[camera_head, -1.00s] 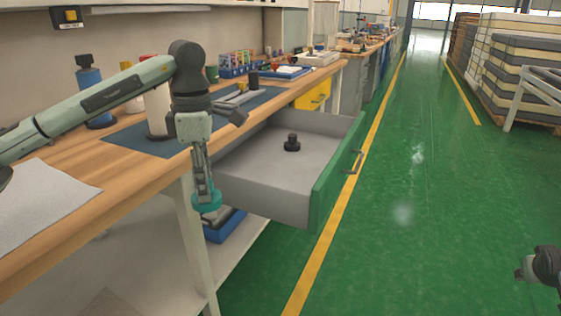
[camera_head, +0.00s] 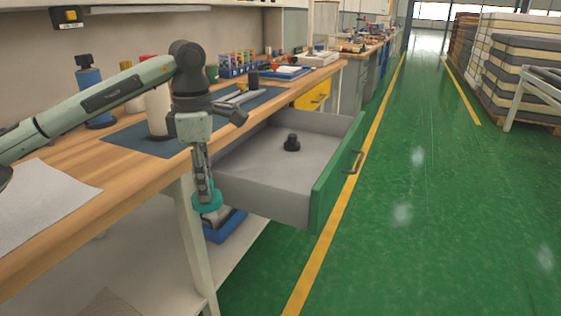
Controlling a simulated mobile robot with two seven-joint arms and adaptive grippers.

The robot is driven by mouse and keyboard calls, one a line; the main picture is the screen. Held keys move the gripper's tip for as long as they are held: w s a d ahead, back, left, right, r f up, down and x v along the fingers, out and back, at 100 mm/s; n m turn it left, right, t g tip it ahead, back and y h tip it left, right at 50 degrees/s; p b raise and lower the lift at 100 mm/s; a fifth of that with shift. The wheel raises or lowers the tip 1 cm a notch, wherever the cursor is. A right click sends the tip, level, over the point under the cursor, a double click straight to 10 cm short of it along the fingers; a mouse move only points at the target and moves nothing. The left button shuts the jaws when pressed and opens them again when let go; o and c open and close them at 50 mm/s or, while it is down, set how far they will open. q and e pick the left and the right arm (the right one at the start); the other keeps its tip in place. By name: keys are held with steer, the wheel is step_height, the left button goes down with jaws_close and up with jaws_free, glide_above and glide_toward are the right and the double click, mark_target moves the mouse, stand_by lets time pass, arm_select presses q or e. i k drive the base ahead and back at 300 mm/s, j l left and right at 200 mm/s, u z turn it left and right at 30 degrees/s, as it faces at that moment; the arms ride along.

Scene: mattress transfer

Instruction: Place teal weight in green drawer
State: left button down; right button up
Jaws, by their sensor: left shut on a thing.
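My left gripper (camera_head: 206,196) points down in front of the workbench's edge, left of the open drawer. It is shut on the teal weight (camera_head: 207,206), which shows as a teal ring at the fingertips. The green drawer (camera_head: 336,177) is pulled out from under the bench, with a green front, a handle and grey inside walls. My right gripper is out of view.
The wooden workbench (camera_head: 120,160) carries a blue mat, a white cylinder (camera_head: 157,110) and a blue bottle (camera_head: 90,88). A blue bin (camera_head: 226,226) sits on the lower shelf. The green floor right of the drawer is clear; stacked mattresses (camera_head: 520,75) stand at far right.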

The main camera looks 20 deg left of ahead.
mark_target(266, 174)
steer(key=i, duration=1)
